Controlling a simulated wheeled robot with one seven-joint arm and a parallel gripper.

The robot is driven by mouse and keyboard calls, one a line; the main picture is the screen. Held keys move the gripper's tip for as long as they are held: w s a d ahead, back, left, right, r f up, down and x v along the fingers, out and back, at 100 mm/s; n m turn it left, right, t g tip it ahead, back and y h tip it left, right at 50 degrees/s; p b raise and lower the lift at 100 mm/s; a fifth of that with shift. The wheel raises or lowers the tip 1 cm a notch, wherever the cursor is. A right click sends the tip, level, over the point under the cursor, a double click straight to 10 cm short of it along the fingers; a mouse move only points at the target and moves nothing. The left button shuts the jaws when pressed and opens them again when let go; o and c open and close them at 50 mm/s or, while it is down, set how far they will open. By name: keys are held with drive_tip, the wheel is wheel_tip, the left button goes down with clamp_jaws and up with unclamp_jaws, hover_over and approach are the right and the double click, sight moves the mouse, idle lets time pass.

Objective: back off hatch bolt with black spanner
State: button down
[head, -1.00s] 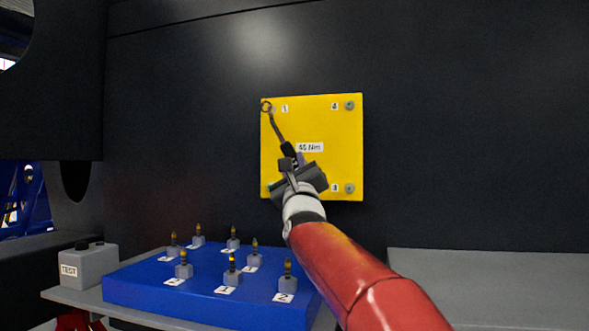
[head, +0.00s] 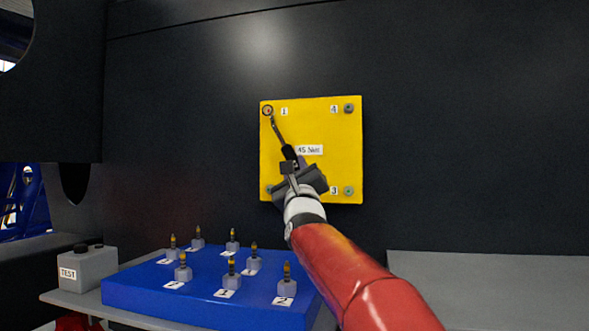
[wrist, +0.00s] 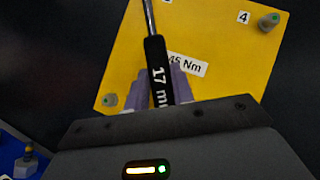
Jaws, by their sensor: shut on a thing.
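A yellow hatch plate (head: 315,125) with a "45 Nm" label is on the dark wall, with bolts at its corners marked by numbers. My gripper (head: 292,168) is shut on the black handle of the spanner (head: 278,128), in front of the plate's lower left. In the wrist view the handle (wrist: 157,75) reads "17 m…" between the fingers. The spanner's ring end is at the bolt by number 1 (head: 267,110), top left; whether it is fully seated I cannot tell. Bolt 4 (head: 349,108) and bolt 3 (head: 349,190) are clear. The lower left bolt is partly hidden by my gripper.
Below left, a blue block (head: 200,285) holds several upright grey holders with brass-tipped pieces, some by number labels. A grey "TEST" box (head: 88,268) stands at its left. A bare grey shelf (head: 490,285) is at the right.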

drive_tip(key=shift+w+d, duration=0.25)
drive_tip(key=shift+w, duration=0.2)
drive_tip(key=shift+s+d+r+n+y, duration=0.2)
drive_tip(key=shift+d+r+n+y, duration=0.25)
drive_tip(key=shift+d+n+y, duration=0.25)
drive_tip(key=shift+s+d+r+n+g, duration=0.1)
drive_tip(key=shift+d+r+n+g, duration=0.1)
drive_tip(key=shift+r+n+g, duration=0.2)
drive_tip(key=shift+s+d+r+n+y, duration=0.1)
drive_tip(key=shift+d+n+y, duration=0.2)
drive_tip(key=shift+n+y, duration=0.3)
drive_tip(key=shift+p, duration=0.3)
